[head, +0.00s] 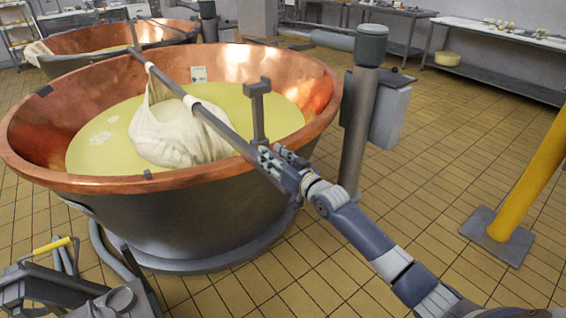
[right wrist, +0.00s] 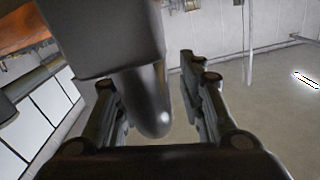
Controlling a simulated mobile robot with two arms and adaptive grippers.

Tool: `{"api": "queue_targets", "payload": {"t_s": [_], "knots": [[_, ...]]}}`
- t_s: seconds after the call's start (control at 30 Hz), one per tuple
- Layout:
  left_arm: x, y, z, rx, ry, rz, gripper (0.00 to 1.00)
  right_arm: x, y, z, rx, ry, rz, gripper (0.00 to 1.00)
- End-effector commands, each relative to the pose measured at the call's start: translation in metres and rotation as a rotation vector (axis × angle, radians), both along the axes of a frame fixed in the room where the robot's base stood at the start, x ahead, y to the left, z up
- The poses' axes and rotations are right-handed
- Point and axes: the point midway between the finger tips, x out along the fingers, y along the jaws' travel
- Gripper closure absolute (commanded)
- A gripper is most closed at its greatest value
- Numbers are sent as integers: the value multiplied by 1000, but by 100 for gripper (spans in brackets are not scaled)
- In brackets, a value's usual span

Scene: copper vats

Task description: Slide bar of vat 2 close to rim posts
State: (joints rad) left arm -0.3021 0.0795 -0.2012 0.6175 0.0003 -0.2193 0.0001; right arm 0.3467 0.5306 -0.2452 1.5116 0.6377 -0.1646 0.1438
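A copper vat (head: 50,168) with pale yellow liquid stands in front; its label (head: 198,73) is too small to read. A long grey bar (head: 222,128) lies slantwise across it, with a white cloth bag (head: 180,135) hanging from it into the liquid. A grey rim post (head: 258,110) stands beside the bar on the near right rim. My right gripper (head: 272,160) is at the bar's near end, by the rim. In the right wrist view, a rounded grey end (right wrist: 150,105), apparently the bar's, sits between the parted fingers, with a gap on the right. My left gripper is not seen.
A second copper vat (head: 100,38) stands behind left. A grey column (head: 360,110) with a box (head: 390,110) rises close to my right arm. A yellow post (head: 530,175) stands at right. Equipment with a yellow handle (head: 52,246) is at lower left. Tiled floor is clear at right.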

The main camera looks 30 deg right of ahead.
Motion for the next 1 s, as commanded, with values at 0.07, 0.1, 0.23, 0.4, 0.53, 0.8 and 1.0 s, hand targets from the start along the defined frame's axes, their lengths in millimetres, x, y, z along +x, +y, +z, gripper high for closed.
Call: {"api": "queue_targets", "payload": {"t_s": [0.07,0.1,0.23,0.4,0.53,0.8,1.0], "knots": [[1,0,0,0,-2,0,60,-9,-2,-1,-1,1,0,64],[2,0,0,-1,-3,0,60,-14,-3,-1,-1,1,0,64],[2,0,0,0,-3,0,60,-38,-7,-2,-1,3,1,64],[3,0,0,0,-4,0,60,-70,-13,-1,-2,2,0,64],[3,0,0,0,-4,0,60,-91,-17,0,-3,-1,0,64],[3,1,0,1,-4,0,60,-113,-22,1,-1,-2,-1,64],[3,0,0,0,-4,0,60,-114,-22,2,-1,-4,-2,64]]}}
